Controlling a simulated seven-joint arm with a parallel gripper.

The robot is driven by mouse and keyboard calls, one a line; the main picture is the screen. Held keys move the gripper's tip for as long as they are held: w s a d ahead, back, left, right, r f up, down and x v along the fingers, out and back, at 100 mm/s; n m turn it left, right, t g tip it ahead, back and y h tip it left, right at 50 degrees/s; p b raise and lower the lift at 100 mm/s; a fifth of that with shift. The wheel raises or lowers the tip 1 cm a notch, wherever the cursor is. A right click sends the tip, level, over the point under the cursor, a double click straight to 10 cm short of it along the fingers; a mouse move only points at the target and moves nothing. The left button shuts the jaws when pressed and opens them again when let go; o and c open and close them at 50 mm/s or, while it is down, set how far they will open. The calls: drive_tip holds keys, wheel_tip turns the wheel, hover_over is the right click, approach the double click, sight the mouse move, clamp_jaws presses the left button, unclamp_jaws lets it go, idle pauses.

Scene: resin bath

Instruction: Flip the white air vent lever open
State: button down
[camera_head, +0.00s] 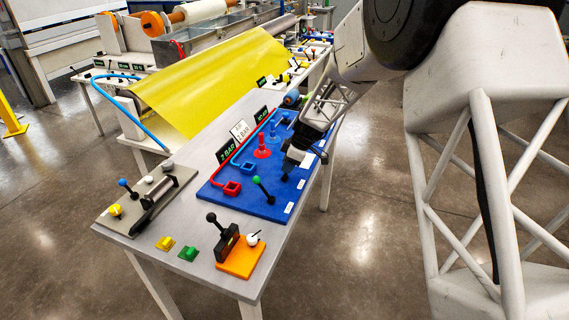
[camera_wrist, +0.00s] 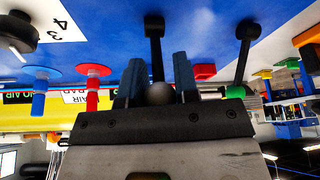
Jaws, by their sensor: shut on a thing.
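The lever (camera_wrist: 154,45) has a black stem rising from a black pivot on the blue panel, with a pale grey-white ball at its end. In the wrist view the ball sits between the two blue-grey fingers of my gripper (camera_wrist: 157,85), which are shut on it. In the head view my gripper (camera_head: 292,158) is low over the right side of the blue panel (camera_head: 247,205), and the lever's black base (camera_head: 284,178) shows just below it. The rest of the lever is hidden there by the gripper.
A green-ball lever (camera_head: 262,189) stands to the left on the panel. Red (camera_head: 262,150) and blue fittings stand behind, with pressure signs (camera_head: 239,130) beyond. An orange block (camera_head: 240,262) with a black lever is at the table's front. Open floor lies to the right.

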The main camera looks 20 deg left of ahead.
drive_tip(key=shift+d+f+y, duration=0.2)
drive_tip(key=shift+d+y, duration=0.6)
drive_tip(key=shift+y, duration=0.4)
drive_tip(key=shift+d+f+y, duration=0.35)
drive_tip(key=shift+d+y, duration=0.15)
drive_tip(key=shift+y, duration=0.7)
drive_tip(key=c, duration=0.9)
unclamp_jaws()
drive_tip(key=shift+o, duration=0.2)
drive_tip(key=v, duration=0.7)
drive_tip(key=shift+d+r, duration=0.25)
drive_tip(key=shift+d, duration=0.1)
